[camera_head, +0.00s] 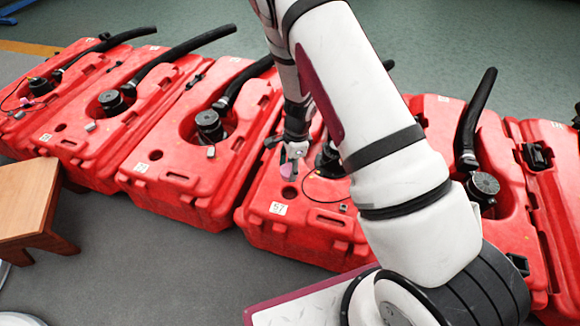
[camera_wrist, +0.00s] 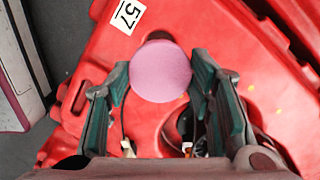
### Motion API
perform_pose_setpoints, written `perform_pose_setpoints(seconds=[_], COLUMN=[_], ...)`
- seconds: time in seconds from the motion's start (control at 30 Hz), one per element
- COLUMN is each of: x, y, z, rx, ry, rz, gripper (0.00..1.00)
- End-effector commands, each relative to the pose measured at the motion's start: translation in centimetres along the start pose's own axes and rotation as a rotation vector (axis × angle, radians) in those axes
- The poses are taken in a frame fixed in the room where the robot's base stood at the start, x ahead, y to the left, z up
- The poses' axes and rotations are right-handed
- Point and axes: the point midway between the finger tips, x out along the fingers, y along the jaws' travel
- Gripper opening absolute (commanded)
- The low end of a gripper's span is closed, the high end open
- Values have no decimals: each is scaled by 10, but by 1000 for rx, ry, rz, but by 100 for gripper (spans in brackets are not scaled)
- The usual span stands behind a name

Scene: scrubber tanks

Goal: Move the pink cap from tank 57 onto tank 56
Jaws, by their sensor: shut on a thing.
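The pink cap (camera_head: 286,171) is between the fingertips of my gripper (camera_head: 293,153), over the front part of tank 57 (camera_head: 262,225). In the wrist view the round pink cap (camera_wrist: 160,71) is pinched between both green-padded fingers of my gripper (camera_wrist: 160,80). The label 57 (camera_wrist: 127,15) lies just beyond it. A dark open hole (camera_head: 290,192) shows in tank 57 near its label (camera_head: 278,208). The cap appears apart from the tank's surface. I cannot read which neighbouring tank is 56; my arm hides part of the tank to the right.
More red tanks stand in a row, to the left (camera_head: 190,180) and right (camera_head: 510,200), with black pumps and hoses (camera_head: 475,115) rising from them. A wooden stool (camera_head: 25,200) stands at the left. Grey floor (camera_head: 140,265) in front of the left tanks is clear.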

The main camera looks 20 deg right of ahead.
Motion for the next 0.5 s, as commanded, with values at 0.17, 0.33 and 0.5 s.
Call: perform_pose_setpoints(seconds=[0.17, 0.33, 0.5], x=[-3, -5, -8], y=[0, 0, 0], z=[0, 1, 1], rx=[0, 0, 0], ry=[0, 0, 0], rz=[0, 0, 0], gripper=[29, 29, 29])
